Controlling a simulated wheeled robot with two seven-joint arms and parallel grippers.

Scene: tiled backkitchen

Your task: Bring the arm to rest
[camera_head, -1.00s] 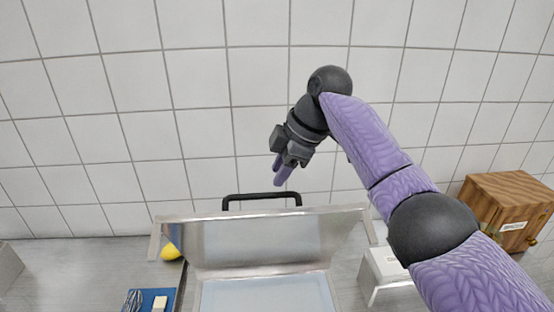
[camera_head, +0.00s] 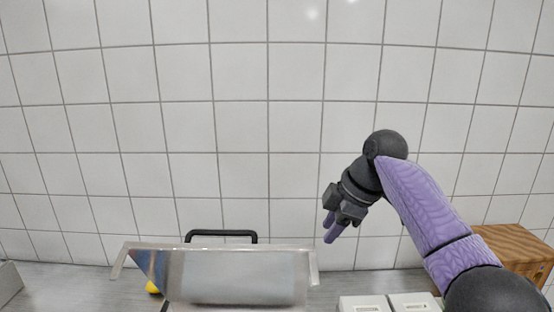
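My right gripper (camera_head: 331,227) shows in the head view, right of centre, at the end of my purple arm. It hangs in the air in front of the tiled wall, above and to the right of an open metal lid. Its purple fingers point down and nothing shows between them. The fingers overlap in this view, so their gap is hard to judge. My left gripper is not in view.
The raised metal lid (camera_head: 235,277) with a black handle (camera_head: 221,234) stands on the grey counter (camera_head: 70,285). White boxes (camera_head: 364,304) and a wooden box (camera_head: 515,246) stand at the right.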

